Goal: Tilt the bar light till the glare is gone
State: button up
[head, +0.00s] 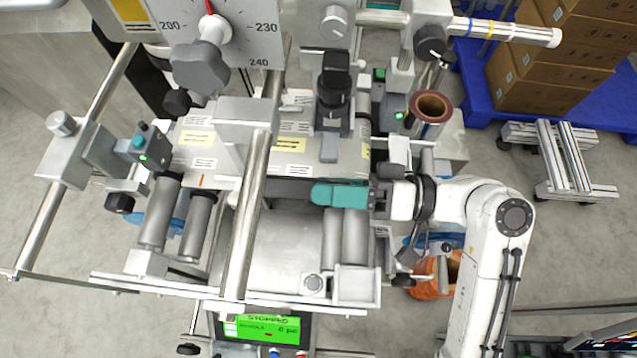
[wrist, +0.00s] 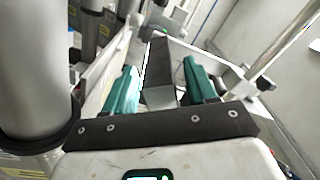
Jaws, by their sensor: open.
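My gripper (head: 318,194) reaches in from the right over the labelling machine, its teal fingers pointing left. In the wrist view my gripper (wrist: 160,68) is open, with a teal finger on each side. A dark bar (wrist: 160,62) with a grey block (wrist: 160,97) lies between the fingers and runs away from me; I cannot tell if they touch. A dark bar (head: 283,188), possibly the bar light, also shows left of the fingertips in the head view, below the labelled web (head: 300,150). Its lit face is hidden, and I cannot make out any glare.
A black camera-like unit (head: 333,88) stands above the web. Metal rollers (head: 345,237) and a long rail (head: 247,210) are close to my gripper. A brown roll (head: 432,108) stands behind my arm. The green screen (head: 268,327) reads STOPPED. Boxes (head: 545,80) stand at the upper right.

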jog(key=d, duration=0.8)
jog(key=shift+s+d+b, duration=0.15)
jog(key=shift+d+b, duration=0.1)
jog(key=shift+b, duration=0.1)
